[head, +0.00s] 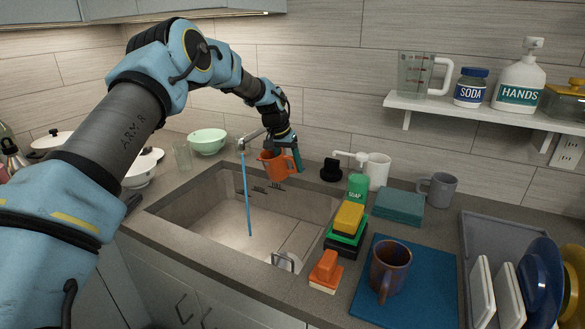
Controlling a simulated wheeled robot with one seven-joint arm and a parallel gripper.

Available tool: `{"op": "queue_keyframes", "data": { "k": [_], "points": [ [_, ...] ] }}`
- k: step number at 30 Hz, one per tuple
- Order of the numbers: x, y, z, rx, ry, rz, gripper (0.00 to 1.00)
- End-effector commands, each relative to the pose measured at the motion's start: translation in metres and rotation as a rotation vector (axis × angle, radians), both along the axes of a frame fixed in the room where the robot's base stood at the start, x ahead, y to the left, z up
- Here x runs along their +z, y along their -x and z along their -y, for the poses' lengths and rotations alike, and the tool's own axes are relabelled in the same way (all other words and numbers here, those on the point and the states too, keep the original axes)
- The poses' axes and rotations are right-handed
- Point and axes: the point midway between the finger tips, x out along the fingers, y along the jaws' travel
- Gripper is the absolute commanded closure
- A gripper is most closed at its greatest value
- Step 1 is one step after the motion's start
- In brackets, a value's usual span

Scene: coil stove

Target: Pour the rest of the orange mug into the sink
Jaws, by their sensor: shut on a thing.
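The orange mug (277,166) is at the far edge of the sink, near the faucet, and looks slightly tilted. My gripper (285,148) is above the mug and shut on it; its fingertips are small and partly hidden in this view. The sink (215,218) is a basin set into the counter, below and in front of the mug. A thin blue stream (247,200) runs straight down from the faucet spout into the basin, left of the mug. The mug's inside cannot be seen clearly.
Right of the sink stand a green soap bottle (357,187), stacked sponges (348,217), an orange brush (326,269) and a brown mug (389,267) on a blue mat (425,263). A pale green bowl (208,140) and a glass (182,156) stand left. A shelf (480,112) hangs at the right.

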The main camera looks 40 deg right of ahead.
Motion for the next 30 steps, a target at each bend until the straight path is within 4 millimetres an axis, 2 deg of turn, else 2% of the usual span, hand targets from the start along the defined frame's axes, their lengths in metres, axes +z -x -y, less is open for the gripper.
{"op": "queue_keyframes", "data": {
  "k": [6, 14, 30],
  "points": [
    [0.007, -0.003, -0.015, 0.005, 0.172, -0.010, 1.00],
    [0.015, -0.002, -0.025, 0.006, 0.369, -0.016, 1.00],
    [0.013, -0.001, -0.026, 0.002, 0.562, -0.022, 1.00]
  ]
}}
